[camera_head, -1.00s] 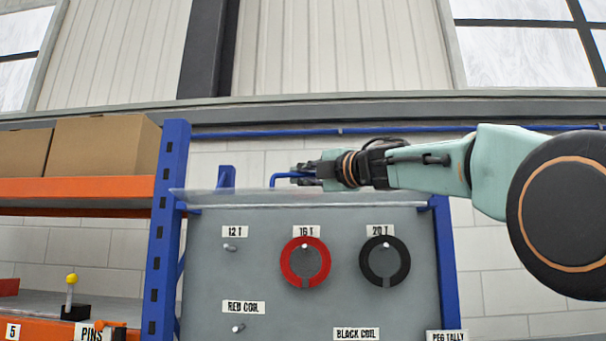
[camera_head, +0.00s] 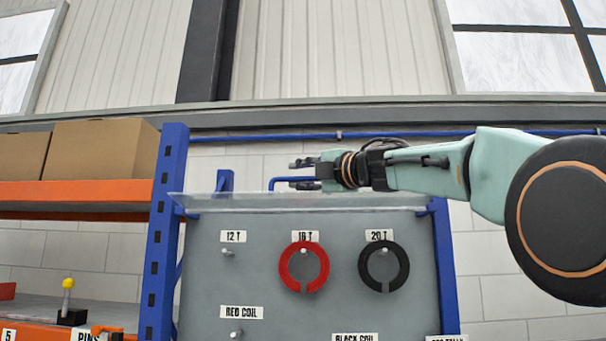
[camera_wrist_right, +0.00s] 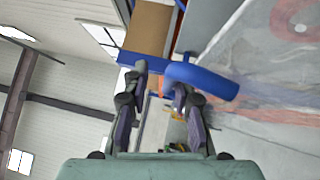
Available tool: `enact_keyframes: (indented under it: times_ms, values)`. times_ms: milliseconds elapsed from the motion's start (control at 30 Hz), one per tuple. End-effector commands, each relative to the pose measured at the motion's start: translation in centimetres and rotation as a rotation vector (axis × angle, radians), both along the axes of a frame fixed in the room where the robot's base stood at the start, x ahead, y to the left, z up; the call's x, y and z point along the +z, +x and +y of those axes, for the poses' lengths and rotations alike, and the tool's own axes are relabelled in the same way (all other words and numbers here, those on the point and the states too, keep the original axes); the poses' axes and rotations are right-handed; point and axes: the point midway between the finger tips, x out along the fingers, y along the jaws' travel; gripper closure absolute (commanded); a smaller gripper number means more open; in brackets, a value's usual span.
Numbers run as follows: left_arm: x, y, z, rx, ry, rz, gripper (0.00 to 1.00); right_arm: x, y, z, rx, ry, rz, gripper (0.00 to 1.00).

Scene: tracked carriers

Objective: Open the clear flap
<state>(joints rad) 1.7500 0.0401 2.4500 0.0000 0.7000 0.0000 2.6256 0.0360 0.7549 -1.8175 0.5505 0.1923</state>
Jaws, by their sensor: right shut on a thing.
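The clear flap (camera_head: 250,203) is a thin see-through sheet along the top of the grey peg board. It shows nearly edge-on and stands out from the board's top edge, so the pegs and coils below are uncovered. A blue bar handle (camera_head: 281,180) rises at the flap; it shows large in the right wrist view (camera_wrist_right: 205,80). My right gripper (camera_head: 304,173) is shut on the blue handle, above the board. In the right wrist view its fingers (camera_wrist_right: 160,84) lie at the handle's end, with the clear sheet (camera_wrist_right: 245,60) to the right. My left gripper is not in view.
A red coil (camera_head: 285,272) and a black coil (camera_head: 365,270) hang on the grey board (camera_head: 205,285). A blue upright (camera_head: 165,220) stands left of it, beside an orange shelf (camera_head: 80,190) with cardboard boxes (camera_head: 90,155). My right arm reaches in from the right.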

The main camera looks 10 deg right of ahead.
Motion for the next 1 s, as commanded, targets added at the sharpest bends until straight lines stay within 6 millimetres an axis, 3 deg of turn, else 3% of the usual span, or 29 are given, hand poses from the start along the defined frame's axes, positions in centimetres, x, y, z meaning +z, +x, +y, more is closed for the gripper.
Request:
enact_keyframes:
  times_ms: [267, 700, 1000]
  values:
    - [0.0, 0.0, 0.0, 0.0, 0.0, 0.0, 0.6, 0.0, -1.3, -0.9, -0.004, 0.005, 0.0, 0.8]
    - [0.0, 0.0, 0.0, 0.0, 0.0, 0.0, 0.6, -0.5, -5.7, -3.0, -0.002, 0.003, -0.005, 0.8]
    - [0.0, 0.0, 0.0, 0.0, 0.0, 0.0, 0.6, -0.8, -6.9, -3.6, -0.001, 0.001, -0.004, 0.8]
